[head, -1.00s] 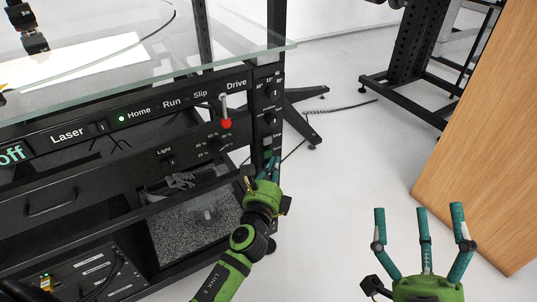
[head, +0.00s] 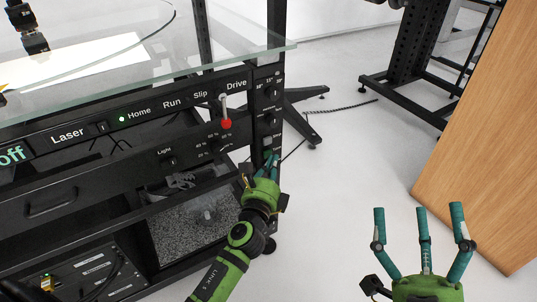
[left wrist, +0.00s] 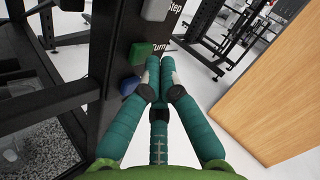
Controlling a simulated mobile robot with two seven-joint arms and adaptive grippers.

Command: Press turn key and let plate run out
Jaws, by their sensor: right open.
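In the left wrist view a green key (left wrist: 140,52) sits on the black post, next to a label that appears to read "Turn". A blue key (left wrist: 130,85) is below it and a pale key (left wrist: 155,9) above it. My left gripper (left wrist: 160,66) has its teal fingertips together and empty, close beside the green key; I cannot tell whether they touch it. In the head view the left gripper (head: 271,161) is at the lower right post of the turntable frame. My right gripper (head: 420,212) is open and empty over the floor at lower right.
The turntable's glass plate (head: 240,56) lies above the black control panel. A red-tipped Drive lever (head: 226,123) sticks out above my left gripper. A wooden panel (head: 495,140) stands at right. The white floor between is clear apart from a cable and a stand foot.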

